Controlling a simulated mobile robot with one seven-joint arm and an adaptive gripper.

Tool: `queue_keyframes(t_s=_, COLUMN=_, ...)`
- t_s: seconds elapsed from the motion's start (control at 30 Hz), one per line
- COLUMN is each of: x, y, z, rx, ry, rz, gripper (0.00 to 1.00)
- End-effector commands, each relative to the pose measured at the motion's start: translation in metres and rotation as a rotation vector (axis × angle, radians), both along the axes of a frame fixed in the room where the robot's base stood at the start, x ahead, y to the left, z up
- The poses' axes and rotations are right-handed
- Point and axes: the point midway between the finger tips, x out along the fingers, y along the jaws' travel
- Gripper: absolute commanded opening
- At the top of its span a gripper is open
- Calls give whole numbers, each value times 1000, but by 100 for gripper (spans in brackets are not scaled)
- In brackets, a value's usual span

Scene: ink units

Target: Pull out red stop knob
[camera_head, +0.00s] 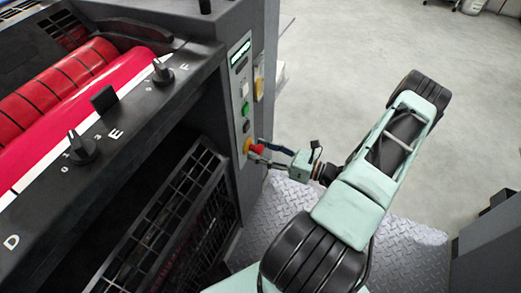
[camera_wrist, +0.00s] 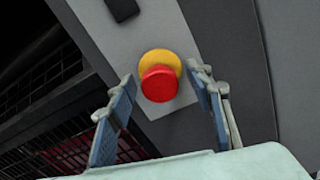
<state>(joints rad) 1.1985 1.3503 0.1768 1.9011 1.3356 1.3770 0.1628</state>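The red stop knob (camera_wrist: 159,84) is a round red button on a yellow collar (camera_wrist: 161,59), mounted on a light grey control panel (camera_wrist: 185,103). In the head view the knob (camera_head: 257,149) sits at the lower end of the panel on the machine's side. My gripper (camera_wrist: 164,94) is open, with one blue-padded finger on each side of the knob and a visible gap to both. In the head view my gripper (camera_head: 256,149) reaches the knob from the right. I cannot tell exactly how deep the fingertips are relative to the knob.
Above the knob on the panel are a green button (camera_head: 245,108) and a dark button (camera_head: 246,126). A dark metal grille (camera_head: 165,225) stands to the left. Red rollers (camera_head: 70,75) and dial knobs (camera_head: 82,147) are on the machine top. Open floor (camera_head: 340,60) lies behind my arm.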

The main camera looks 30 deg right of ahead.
Motion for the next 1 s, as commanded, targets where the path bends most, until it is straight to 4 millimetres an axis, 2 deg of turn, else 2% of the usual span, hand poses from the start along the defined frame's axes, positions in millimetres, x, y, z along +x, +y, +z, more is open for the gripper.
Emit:
queue_keyframes(t_s=0.27, x=-7, y=-6, z=0, rx=-1, ry=0, rz=-1, gripper=47)
queue_keyframes(t_s=0.7, x=-75, y=-59, z=0, rx=-1, ry=0, rz=-4, gripper=47)
queue_keyframes(t_s=1.0, x=-95, y=-74, z=0, rx=0, ry=0, rz=0, gripper=47)
